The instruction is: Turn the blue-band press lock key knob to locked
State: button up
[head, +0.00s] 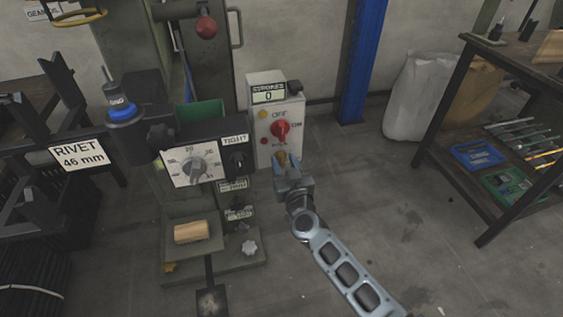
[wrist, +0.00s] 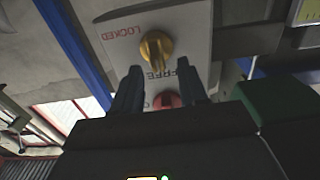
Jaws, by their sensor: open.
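The blue-band press (head: 122,112) stands at the left. A pale control box (head: 258,150) stands beside it. The yellow lock key knob (wrist: 156,48) is on the box panel in the wrist view, its ridge roughly upright in the picture. Red "LOCKED" lettering lies to its left, and dark lettering, partly hidden, lies below it. In the head view the knob (head: 281,158) shows low on the panel at my gripper's tip. My gripper (wrist: 158,75) is open, with its fingers either side of the dark lettering, just below the knob. I see no contact with the knob.
A red switch knob (head: 280,130) sits above on the same panel; part of it (wrist: 165,98) shows between my fingers. A dial panel (head: 196,165) is to the left. A blue post (head: 363,65) rises behind. Open floor and a tool shelf (head: 500,140) are right.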

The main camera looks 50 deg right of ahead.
jog(key=shift+x, duration=0.8)
jog(key=shift+c, duration=0.3)
grip_shut()
